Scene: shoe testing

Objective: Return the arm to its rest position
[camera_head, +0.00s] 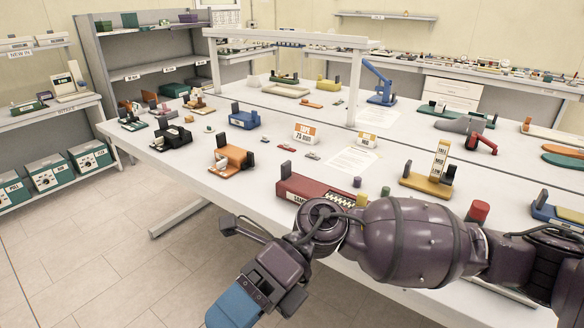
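My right arm (400,240) comes in from the right edge and reaches across the front of the table. Its dark purple hand (275,268) hangs at the lower middle, off the table's front edge and over the floor. A flat blue piece (233,307) shows at the lower end of the hand, cut by the bottom edge of the picture. I cannot tell whether it is part of the gripper or a thing in it. The fingertips are not clearly visible. My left arm and gripper are not in view.
The white table (330,215) carries several small test devices. A red device (318,192) stands just behind my wrist, and a yellow one (430,180) behind the forearm. Shelves with green boxes (92,157) stand at left. The tiled floor (90,255) at lower left is clear.

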